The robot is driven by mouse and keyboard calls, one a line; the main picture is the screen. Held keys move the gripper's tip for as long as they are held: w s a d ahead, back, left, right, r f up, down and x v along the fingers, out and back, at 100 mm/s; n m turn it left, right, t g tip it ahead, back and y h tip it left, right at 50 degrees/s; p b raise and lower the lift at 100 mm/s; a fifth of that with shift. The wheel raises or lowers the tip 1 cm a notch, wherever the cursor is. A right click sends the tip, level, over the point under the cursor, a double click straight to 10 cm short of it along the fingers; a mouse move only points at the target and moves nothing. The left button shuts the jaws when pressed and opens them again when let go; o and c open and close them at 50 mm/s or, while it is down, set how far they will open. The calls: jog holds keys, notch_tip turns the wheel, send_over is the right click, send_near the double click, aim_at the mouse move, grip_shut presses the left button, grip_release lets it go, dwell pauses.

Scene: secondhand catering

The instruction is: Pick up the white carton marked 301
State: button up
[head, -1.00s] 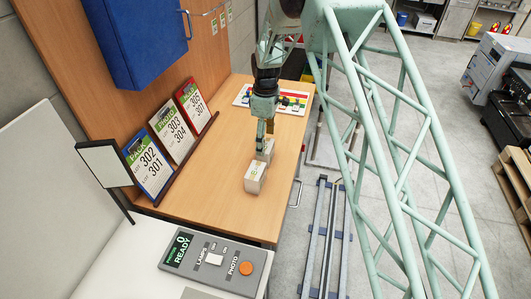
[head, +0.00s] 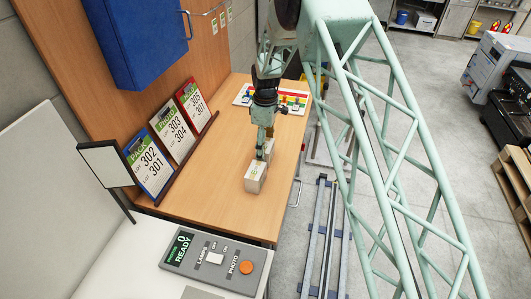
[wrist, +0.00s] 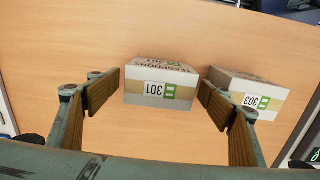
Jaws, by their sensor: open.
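The white carton marked 301 (wrist: 160,90) stands on the wooden table, its label upside down in the wrist view. In the head view it (head: 268,149) is mostly hidden by my gripper. My gripper (wrist: 160,98) is open, one finger at each side of the 301 carton; the right finger is close to its side. I cannot tell whether either finger touches it. In the head view this nearer carton (head: 255,178) stands in front of my gripper (head: 263,152).
The narrow gap between the cartons holds my right finger. Lot boards (head: 172,135) lean along the table's left side. A control panel (head: 215,262) lies in front, and a tray of coloured pieces (head: 285,101) at the back. The table (head: 205,185) is clear left of the cartons.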

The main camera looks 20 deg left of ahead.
jog(key=shift+c, duration=0.3)
jog(key=c, duration=1)
jog(key=shift+c, duration=0.3)
jog(key=shift+r, duration=0.1)
jog(key=shift+r+b, duration=0.7)
jog(key=shift+r, duration=4.25)
